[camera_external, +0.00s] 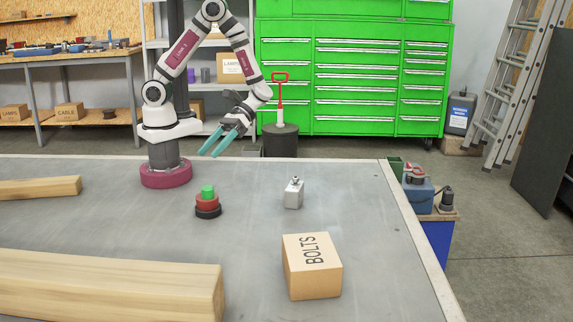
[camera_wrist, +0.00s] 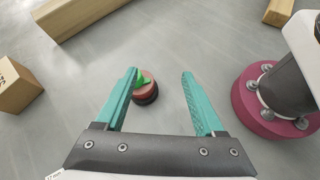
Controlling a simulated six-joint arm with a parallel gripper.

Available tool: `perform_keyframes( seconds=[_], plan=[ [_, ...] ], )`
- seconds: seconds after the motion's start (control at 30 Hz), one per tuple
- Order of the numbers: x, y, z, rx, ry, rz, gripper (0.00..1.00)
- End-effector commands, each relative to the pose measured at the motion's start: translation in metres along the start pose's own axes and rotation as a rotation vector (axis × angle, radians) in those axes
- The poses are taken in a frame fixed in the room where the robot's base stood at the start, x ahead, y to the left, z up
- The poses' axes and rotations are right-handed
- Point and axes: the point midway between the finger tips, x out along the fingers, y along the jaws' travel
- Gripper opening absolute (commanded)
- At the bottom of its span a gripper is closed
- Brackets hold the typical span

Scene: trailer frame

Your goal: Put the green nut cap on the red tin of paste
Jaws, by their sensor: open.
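A small green nut cap (camera_external: 208,191) sits on top of a red tin of paste (camera_external: 207,201), which rests on a black round piece (camera_external: 208,212) on the grey table. In the wrist view the green cap (camera_wrist: 141,80) is partly hidden by my left finger, with the red tin (camera_wrist: 149,90) beside and below it. Whether the cap is seated cannot be told. My gripper (camera_external: 219,144) is open and empty, raised above the table behind the stack, its teal fingers pointing down and left. It also shows in the wrist view (camera_wrist: 160,72), with the fingers wide apart.
A silver metal part (camera_external: 293,193) stands right of the stack. A cardboard box marked BOLTS (camera_external: 312,266) is at front right. Wooden beams lie at the front left (camera_external: 110,285) and far left (camera_external: 40,188). The table (camera_external: 260,225) is clear around the stack.

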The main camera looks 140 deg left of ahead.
Motion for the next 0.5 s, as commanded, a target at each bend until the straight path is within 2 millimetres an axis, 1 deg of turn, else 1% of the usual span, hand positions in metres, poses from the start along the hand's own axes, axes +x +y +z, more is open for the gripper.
perform_keyframes(
  seconds=[0.03, 0.07, 0.1, 0.17, 0.2, 0.3, 0.33, 0.4, 0.5],
  plan=[
    [0.005, -0.011, 0.028, 0.203, 0.073, -0.156, 0.71],
    [0.007, -0.022, 0.042, 0.341, 0.117, -0.263, 0.71],
    [0.006, -0.038, 0.058, 0.532, 0.173, -0.409, 0.71],
    [0.000, -0.059, 0.075, 0.816, 0.254, -0.622, 0.71],
    [-0.007, -0.071, 0.083, 0.997, 0.304, -0.754, 0.71],
    [-0.028, -0.087, 0.091, 1.374, 0.411, -1.028, 0.71],
    [-0.033, -0.088, 0.092, 1.458, 0.437, -1.090, 0.71],
    [-0.043, -0.089, 0.094, 1.603, 0.483, -1.197, 0.71],
    [-0.050, -0.088, 0.095, 1.695, 0.516, -1.266, 0.71]
  ],
)
